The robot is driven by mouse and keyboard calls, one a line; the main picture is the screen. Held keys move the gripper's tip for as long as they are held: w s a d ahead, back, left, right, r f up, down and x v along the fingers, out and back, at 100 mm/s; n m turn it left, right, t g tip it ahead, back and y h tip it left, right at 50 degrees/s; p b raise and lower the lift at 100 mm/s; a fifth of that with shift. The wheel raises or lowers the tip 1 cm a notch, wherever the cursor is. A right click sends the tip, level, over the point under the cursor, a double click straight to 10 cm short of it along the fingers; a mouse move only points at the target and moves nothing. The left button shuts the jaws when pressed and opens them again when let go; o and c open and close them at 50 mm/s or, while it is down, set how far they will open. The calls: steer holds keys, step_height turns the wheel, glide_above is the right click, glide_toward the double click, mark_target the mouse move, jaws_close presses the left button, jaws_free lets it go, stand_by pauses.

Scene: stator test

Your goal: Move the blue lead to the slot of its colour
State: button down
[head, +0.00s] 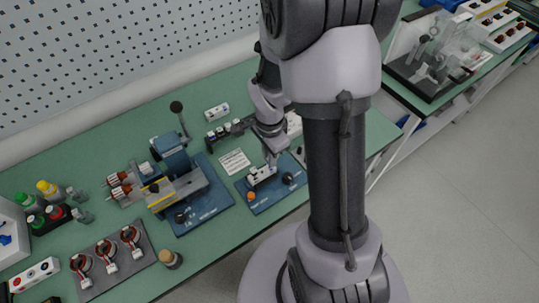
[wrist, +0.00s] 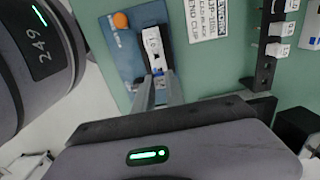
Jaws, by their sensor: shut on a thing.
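My gripper (head: 271,160) is over the small blue fixture (head: 262,200) at the front of the bench. In the wrist view my gripper (wrist: 157,82) is shut on a small white marked block (wrist: 153,45), which is at a slot of that fixture. Whether the block is seated or lifted is not clear. The block also shows in the head view (head: 261,175). I cannot make out a blue lead for certain. A white strip (head: 36,273) at the front left carries coloured dots, one of them blue. A small white block (head: 217,112) at the back has a blue mark.
A rack (wrist: 264,70) of white blocks and a printed card (wrist: 207,18) are beside the fixture. A blue machine with a lever (head: 187,185) stands left of it.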

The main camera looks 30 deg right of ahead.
steer(key=shift+f+b, duration=0.6)
steer(key=shift+b, duration=0.05)
steer(key=c, duration=1.3)
jaws_free()
steer(key=shift+r, duration=0.15)
step_height(320, 180, up, 17)
steer(key=p, duration=0.6)
steer(key=shift+r, duration=0.1)
steer(key=s+a+r+n+t+y+b, duration=0.1)
steer(key=s+a+r+n+t+b, duration=0.2)
steer(key=s+a+n, duration=0.2)
steer(key=s+a+r+n+t+y+b, duration=0.1)
steer(key=s+a+r+n+t+b, duration=0.1)
steer(key=s+a+n, duration=0.4)
steer(key=a+r+n+b, duration=0.1)
steer(key=a+n, duration=0.1)
steer(key=a, duration=0.1)
steer(key=shift+s+a+t+b, duration=0.2)
steer(key=shift+a+t+b, duration=0.15)
steer(key=shift+t+b, duration=0.05)
